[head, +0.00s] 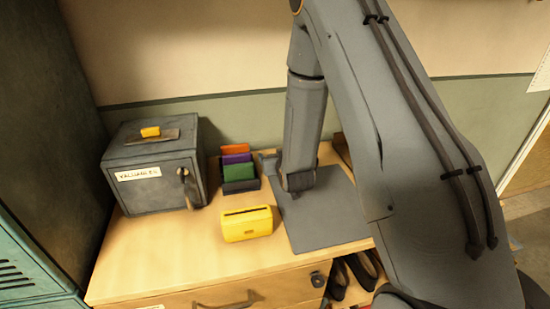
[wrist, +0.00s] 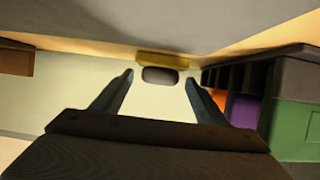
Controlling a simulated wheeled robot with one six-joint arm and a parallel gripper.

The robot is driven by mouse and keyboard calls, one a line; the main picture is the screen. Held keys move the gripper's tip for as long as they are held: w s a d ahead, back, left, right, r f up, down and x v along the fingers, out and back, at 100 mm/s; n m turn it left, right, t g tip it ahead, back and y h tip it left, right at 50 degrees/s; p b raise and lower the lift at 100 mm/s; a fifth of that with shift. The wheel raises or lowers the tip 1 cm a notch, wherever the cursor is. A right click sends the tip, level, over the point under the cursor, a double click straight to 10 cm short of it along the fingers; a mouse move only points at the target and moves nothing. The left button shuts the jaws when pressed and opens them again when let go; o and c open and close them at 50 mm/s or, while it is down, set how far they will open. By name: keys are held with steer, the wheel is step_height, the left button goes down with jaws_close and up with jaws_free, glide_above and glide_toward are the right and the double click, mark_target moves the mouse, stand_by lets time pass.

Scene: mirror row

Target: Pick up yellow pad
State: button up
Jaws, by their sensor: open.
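In the wrist view, which looks upside down, a flat yellow thing (wrist: 165,58), likely the yellow pad, lies ahead beyond my fingertips. A dark rounded piece shows against it. My gripper (wrist: 158,78) is open, with its fingers apart and nothing between them; the yellow thing lines up with the gap. In the head view my arm hides that spot, and my gripper (head: 298,182) is low over the grey mat (head: 325,222). Other yellow things are a small block (head: 150,132) on the safe and a slotted box (head: 247,223) on the desk.
The grey safe (head: 150,175) stands at the left. A rack of orange, purple and green folders (head: 238,170) stands left of my gripper and shows close at right in the wrist view (wrist: 295,115). The wall is behind. The desk front (head: 150,262) is clear.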

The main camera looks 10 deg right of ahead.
steer(key=shift+w+d+f, duration=0.1)
steer(key=shift+w+f, duration=0.05)
steer(key=shift+w, duration=0.2)
steer(key=c, duration=1.1)
steer(key=shift+c, duration=0.2)
steer(key=shift+r+b, duration=1.35)
steer(key=shift+r, duration=3.65)
steer(key=shift+o, duration=1.1)
steer(key=shift+c, duration=0.5)
